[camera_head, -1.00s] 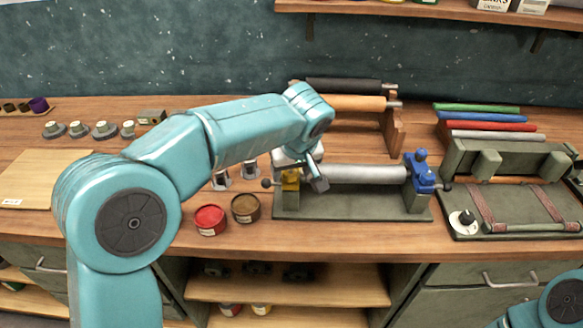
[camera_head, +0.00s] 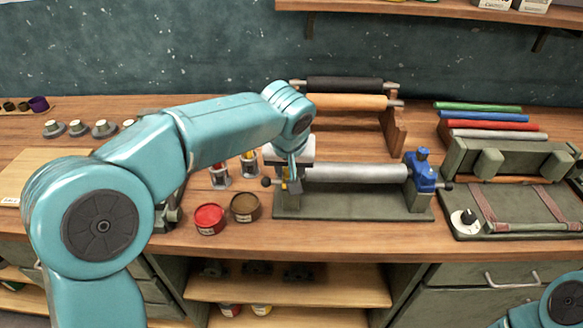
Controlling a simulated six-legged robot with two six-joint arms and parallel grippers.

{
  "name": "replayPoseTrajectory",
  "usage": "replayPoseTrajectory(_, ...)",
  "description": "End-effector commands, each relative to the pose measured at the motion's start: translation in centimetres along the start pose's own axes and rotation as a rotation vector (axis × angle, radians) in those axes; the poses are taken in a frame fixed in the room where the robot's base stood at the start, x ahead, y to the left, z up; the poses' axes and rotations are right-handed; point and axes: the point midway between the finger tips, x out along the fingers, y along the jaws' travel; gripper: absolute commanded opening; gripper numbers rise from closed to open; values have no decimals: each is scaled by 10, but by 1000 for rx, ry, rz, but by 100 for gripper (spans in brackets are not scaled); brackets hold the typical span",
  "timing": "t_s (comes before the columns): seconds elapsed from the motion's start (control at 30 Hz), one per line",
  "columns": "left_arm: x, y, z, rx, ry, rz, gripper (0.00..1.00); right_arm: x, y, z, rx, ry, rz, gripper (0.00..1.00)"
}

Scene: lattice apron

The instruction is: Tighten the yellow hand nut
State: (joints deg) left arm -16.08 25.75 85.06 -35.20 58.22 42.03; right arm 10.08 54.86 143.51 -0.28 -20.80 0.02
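The yellow hand nut is mostly hidden; a yellow patch (camera_head: 288,172) shows at the left end of a roller stand (camera_head: 350,207). A grey roller (camera_head: 355,173) lies across the stand, with a blue end block (camera_head: 420,172) at its right and a dark knob (camera_head: 266,182) at its left. My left gripper (camera_head: 292,186) is at the yellow part, pointing down from the arm. Its fingers are too small and covered to tell whether they are open or shut, or whether they touch the nut. My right gripper is out of view; only part of my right arm shows at lower right.
Red (camera_head: 209,218) and brown (camera_head: 244,207) tins stand left of the stand, near the bench's front edge. Two small jars (camera_head: 220,176) stand behind them. A rack with black and orange rollers (camera_head: 345,102) is behind. A green fixture (camera_head: 510,190) sits at the right.

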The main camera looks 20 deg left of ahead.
Motion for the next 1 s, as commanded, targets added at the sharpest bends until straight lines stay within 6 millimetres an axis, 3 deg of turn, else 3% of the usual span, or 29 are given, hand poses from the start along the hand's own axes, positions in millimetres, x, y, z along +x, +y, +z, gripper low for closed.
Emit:
replayPoseTrajectory(0.6,-2,-6,-3,492,0,206,6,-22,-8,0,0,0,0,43)
replayPoseTrajectory(1.0,0,-7,-3,650,2,270,6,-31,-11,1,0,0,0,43)
